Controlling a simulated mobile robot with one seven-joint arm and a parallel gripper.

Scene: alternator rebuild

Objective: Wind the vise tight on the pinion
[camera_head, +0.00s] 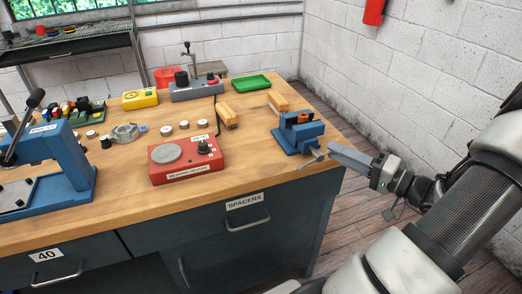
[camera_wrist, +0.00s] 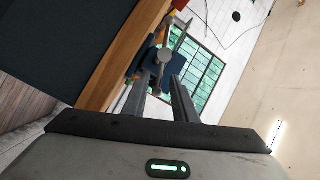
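The blue vise (camera_head: 292,138) stands at the right front corner of the bench. Its grey handle (camera_head: 314,158) with a crossbar sticks out over the bench edge toward my gripper. Contact with the handle cannot be made out.
A red bearing heater (camera_head: 186,160), wooden-backed brushes (camera_head: 228,116) and a green tray (camera_head: 250,87) are on the bench. A blue press (camera_head: 58,160) stands at the left. Drawers are below the bench top. Open floor and a white block wall lie to the right.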

